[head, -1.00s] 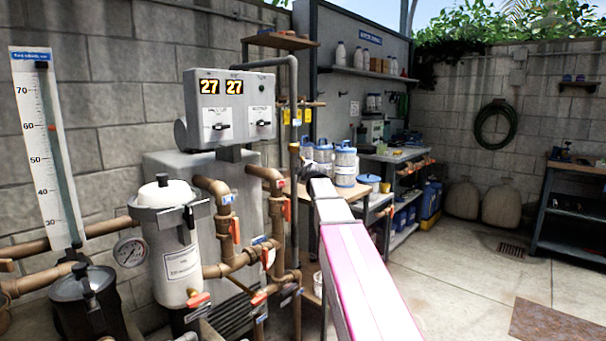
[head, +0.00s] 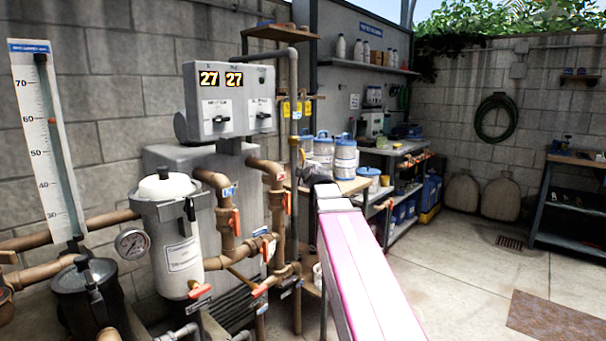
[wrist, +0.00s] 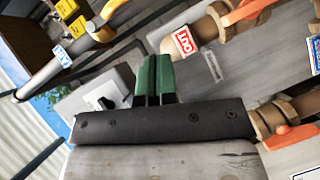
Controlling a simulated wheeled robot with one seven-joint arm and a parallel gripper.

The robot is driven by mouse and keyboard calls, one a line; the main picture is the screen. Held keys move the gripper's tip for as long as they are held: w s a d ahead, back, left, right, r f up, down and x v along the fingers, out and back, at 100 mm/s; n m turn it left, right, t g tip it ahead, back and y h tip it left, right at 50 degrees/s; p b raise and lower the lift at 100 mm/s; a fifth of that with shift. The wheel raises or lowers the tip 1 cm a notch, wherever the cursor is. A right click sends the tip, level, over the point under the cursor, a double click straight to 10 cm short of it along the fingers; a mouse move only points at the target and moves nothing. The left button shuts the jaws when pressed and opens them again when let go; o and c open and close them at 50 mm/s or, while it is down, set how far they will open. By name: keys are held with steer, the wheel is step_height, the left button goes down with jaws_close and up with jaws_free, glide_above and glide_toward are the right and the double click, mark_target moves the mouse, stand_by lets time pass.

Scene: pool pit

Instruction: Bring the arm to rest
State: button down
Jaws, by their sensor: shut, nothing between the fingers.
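My arm with its pink link reaches forward from the bottom of the head view, and its dark end sits beside the copper pipes. In the head view the fingers are too small to make out. In the wrist view my gripper (wrist: 155,82) shows two green fingers side by side, shut and empty. Behind them are a copper pipe (wrist: 205,28) with a red "OUT" tag (wrist: 184,41), and orange valve handles (wrist: 290,137).
A grey control box (head: 230,98) shows 27 and 27 above the pipework. A white filter canister (head: 172,235) and a black pump pot (head: 88,290) stand at left. Blue-lidded tubs (head: 345,160) sit on a bench behind my arm. The floor (head: 455,270) at right is mostly clear.

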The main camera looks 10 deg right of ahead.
steer(key=s+a+f+m+g, duration=0.2)
steer(key=s+f+m+g, duration=0.15)
steer(key=f, duration=0.85)
steer(key=s+a+f+m+g, duration=0.1)
steer(key=s+f+m+g, duration=0.3)
steer(key=f, duration=0.8)
steer(key=s+a+f+m+g+h, duration=0.1)
steer(key=s+f+m+g, duration=0.7)
steer(key=s+f, duration=1.1)
steer(key=shift+s+f, duration=0.25)
steer(key=shift+s, duration=0.1)
steer(key=shift+a, duration=0.1)
